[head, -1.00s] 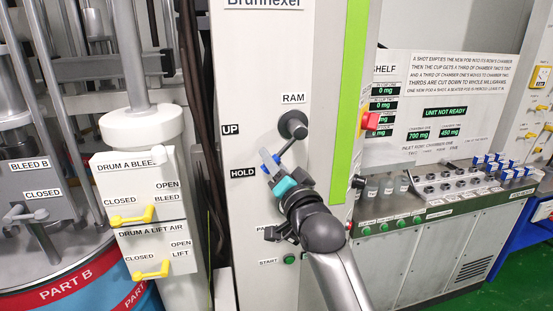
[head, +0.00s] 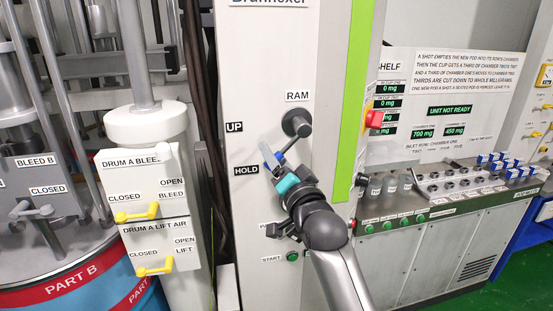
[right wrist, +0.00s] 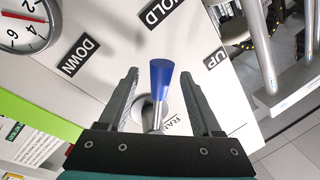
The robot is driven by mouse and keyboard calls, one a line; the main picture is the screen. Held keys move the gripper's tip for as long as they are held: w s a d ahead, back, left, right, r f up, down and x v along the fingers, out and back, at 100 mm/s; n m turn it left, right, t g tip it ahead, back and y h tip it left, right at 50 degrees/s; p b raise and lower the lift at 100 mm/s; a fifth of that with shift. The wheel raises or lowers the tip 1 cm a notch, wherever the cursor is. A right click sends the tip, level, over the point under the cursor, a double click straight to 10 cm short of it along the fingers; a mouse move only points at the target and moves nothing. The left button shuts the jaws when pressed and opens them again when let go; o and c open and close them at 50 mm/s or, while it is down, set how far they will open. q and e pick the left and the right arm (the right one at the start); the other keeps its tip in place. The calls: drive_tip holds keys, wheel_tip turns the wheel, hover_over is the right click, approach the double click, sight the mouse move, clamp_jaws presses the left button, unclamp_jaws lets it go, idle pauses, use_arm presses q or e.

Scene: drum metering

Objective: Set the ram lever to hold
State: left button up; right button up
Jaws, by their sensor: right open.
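The ram lever is a grey rod with a blue handle (right wrist: 161,80), on a round hub (head: 297,122) under the RAM label. In the head view the rod slants down and left from the hub toward the HOLD label (head: 246,170). In the right wrist view it points roughly toward the HOLD label (right wrist: 162,11), between DOWN and UP. My right gripper (head: 269,162) is at the handle. Its jaws are open, one finger on each side of the blue handle (right wrist: 160,90), with visible gaps. My left gripper is not in view.
A drum bleed and lift-air box (head: 143,205) with yellow handles stands left of the ram cabinet (head: 262,60). A red knob (head: 374,119) sticks out right of the green strip. A bench with a tray of cups (head: 455,183) stands at right.

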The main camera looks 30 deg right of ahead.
drive_tip(key=s+a+f, duration=0.1)
drive_tip(key=s+f, duration=0.1)
drive_tip(key=s, duration=1.3)
drive_tip(key=shift+a+b, duration=0.25)
drive_tip(key=shift+b, duration=0.05)
